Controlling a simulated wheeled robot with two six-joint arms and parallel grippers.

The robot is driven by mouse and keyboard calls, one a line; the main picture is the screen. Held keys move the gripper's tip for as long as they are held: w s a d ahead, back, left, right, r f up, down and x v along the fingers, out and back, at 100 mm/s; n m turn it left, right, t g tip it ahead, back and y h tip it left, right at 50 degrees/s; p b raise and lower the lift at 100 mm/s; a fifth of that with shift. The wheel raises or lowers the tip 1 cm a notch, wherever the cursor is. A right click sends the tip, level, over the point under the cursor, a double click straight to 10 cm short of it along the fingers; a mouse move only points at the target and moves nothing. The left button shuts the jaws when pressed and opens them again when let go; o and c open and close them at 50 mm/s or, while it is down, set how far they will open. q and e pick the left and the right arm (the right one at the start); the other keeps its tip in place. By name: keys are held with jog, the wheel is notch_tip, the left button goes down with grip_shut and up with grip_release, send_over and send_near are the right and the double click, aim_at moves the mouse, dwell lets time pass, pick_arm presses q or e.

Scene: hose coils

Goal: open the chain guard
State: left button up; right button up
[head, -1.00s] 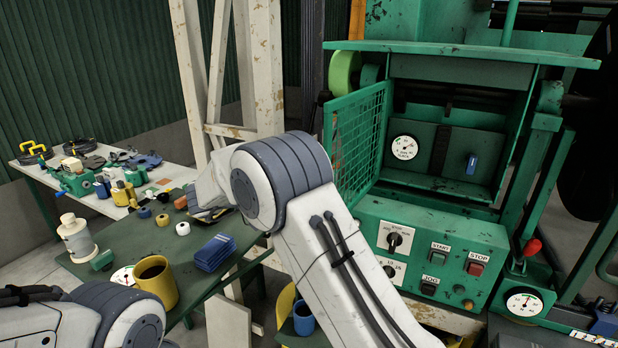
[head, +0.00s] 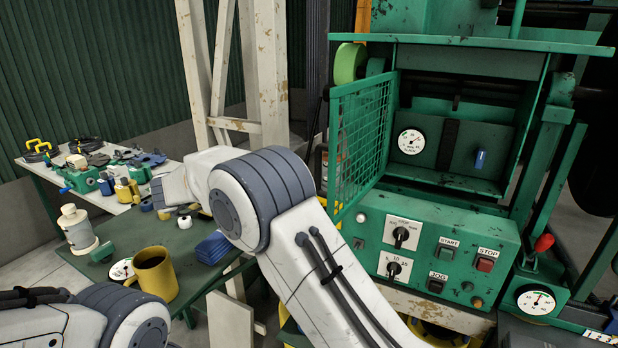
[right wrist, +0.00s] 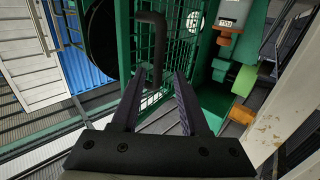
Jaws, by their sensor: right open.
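The chain guard (head: 362,135) is a green mesh panel on the left side of the green machine's opening. It stands swung outward, and the recess behind it shows. In the right wrist view the green mesh (right wrist: 177,45) is ahead, with a bent black handle (right wrist: 156,45) in front of it. My right gripper (right wrist: 158,75) is open, its two dark fingers spread. The handle's lower end lies between the fingertips in the picture; I cannot tell how deep it is or whether it touches. In the head view my right gripper is hidden, and my left gripper is out of frame.
A control box (head: 440,248) with knobs and buttons juts out below the opening. A dark green table (head: 195,262) at left holds a yellow mug (head: 153,277), a white bottle (head: 77,230) and blue pads (head: 212,247). A white post (head: 270,75) stands behind my right arm.

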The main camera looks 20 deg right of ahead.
jog(key=a+p, duration=0.3)
jog(key=p, duration=0.1)
jog(key=shift+s+a, duration=0.1)
jog(key=shift+a, duration=0.3)
